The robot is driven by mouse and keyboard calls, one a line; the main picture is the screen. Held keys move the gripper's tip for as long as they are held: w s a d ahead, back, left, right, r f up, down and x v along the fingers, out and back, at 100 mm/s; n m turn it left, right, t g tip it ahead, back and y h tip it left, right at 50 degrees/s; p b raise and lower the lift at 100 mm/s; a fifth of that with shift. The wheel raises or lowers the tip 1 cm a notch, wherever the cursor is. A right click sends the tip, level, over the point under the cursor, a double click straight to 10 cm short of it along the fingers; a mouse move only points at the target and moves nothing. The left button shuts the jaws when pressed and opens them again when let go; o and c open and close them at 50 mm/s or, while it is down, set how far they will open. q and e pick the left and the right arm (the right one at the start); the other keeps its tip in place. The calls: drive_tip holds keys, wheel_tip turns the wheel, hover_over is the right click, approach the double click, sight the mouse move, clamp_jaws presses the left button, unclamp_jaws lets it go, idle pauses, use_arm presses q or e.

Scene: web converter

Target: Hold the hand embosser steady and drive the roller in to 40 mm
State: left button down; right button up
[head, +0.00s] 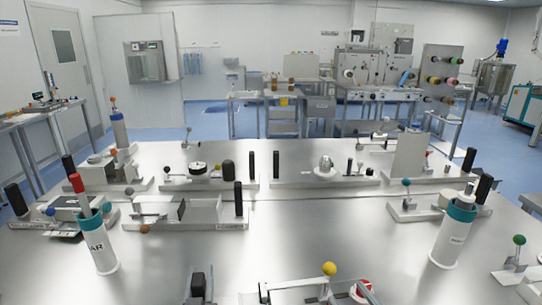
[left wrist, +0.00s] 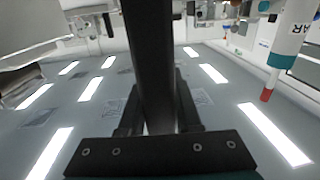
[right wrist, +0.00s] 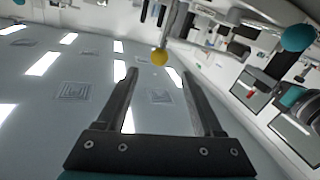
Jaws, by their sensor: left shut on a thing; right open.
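The nearest device, which I take for the hand embosser, is cut off by the bottom edge of the head view. It shows a black upright handle (head: 198,286), a pale bar (head: 295,288) and a yellow ball knob (head: 329,269). In the left wrist view my left gripper (left wrist: 157,78) is shut on the black handle (left wrist: 150,35). In the right wrist view my right gripper (right wrist: 160,72) is open and empty. The yellow knob (right wrist: 160,57) lies between and just beyond its fingertips, with no contact visible. I cannot tell the roller's position or any 40 mm mark.
A white canister with a teal rim (head: 100,247) stands at the left, a similar canister (head: 449,240) at the right. Several other bench devices with black posts (head: 238,198) stand behind. A green-knobbed device (head: 519,240) is at far right. The steel tabletop (head: 300,225) is clear between.

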use_arm(q)
drive_tip(key=shift+s+f+p, duration=0.15)
drive_tip(key=shift+f+p, duration=0.15)
drive_tip(key=c, duration=1)
unclamp_jaws()
drive_tip(key=shift+c, duration=0.2)
drive_tip(key=o, duration=0.5)
drive_tip(key=shift+r, duration=0.2)
drive_tip(key=s, duration=0.8)
drive_tip(key=s+d, duration=0.1)
drive_tip(key=s, duration=0.2)
drive_tip(key=shift+s+d, duration=0.1)
drive_tip(key=shift+s, duration=0.3)
